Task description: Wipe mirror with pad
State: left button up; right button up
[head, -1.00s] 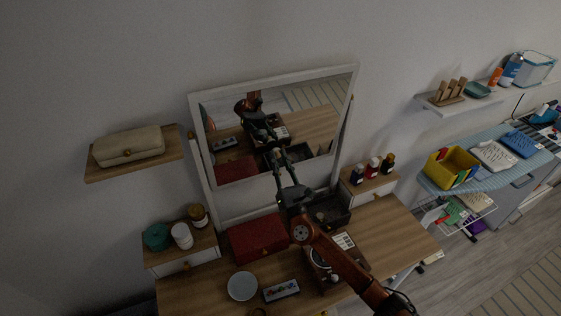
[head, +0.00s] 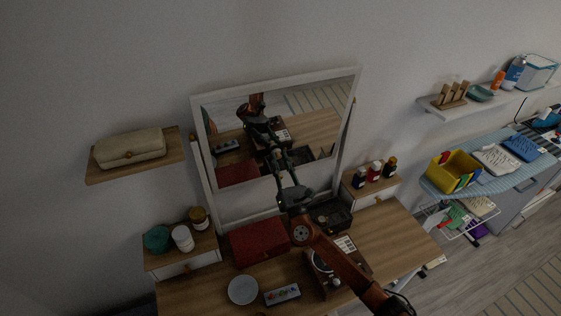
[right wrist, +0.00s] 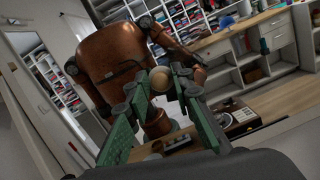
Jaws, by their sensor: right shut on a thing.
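The mirror (head: 315,112) has a pale frame and leans back at the rear of the wooden table. Its glass reflects my arm. My right gripper (head: 275,160) reaches up to the lower middle of the glass. Whether it touches the glass is unclear. In the right wrist view, a small round beige pad (right wrist: 163,78) shows between the tips of its green-faced fingers (right wrist: 163,85), which are closed on it. The pad is too small to make out in the head view. My reflected body fills much of the wrist view. My left gripper is out of view.
A red box (head: 258,241) and a black tray (head: 330,215) sit below the mirror. Jars (head: 182,238) stand on the left side and small bottles (head: 374,171) on the right side.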

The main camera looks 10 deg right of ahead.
jog(key=shift+w+a, duration=0.1)
jog(key=shift+w, duration=0.2)
jog(key=shift+r, duration=0.1)
